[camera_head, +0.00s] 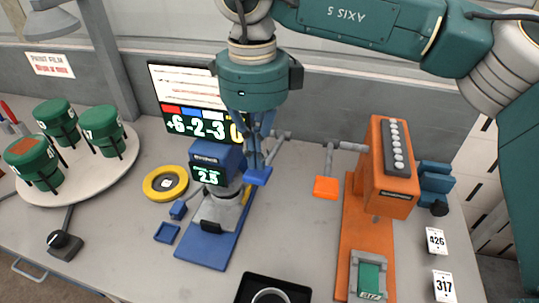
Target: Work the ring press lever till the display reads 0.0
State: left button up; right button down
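The blue press (208,236) stands mid-bench, and its display (207,177) appears to read 2.5. Its lever has a grey bar and a blue handle block (258,177) to the right of the press head. My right gripper (254,162) points down from above, with its fingertips at the blue handle. They overlap the lever in this view, so I cannot tell whether they grip it or only touch it. A yellow ring (151,190) lies around a dark, light-centred part left of the press. My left gripper is out of view.
A round tray (105,177) with green canisters is at left. A screen (178,83) stands behind. A black tray (248,283) is at front, and number cards (435,241) lie far right.

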jog(key=shift+f+b, duration=4.75)
jog(key=shift+f, duration=1.4)
jog(key=shift+r+p, duration=5.15)
jog(key=shift+r, duration=2.65)
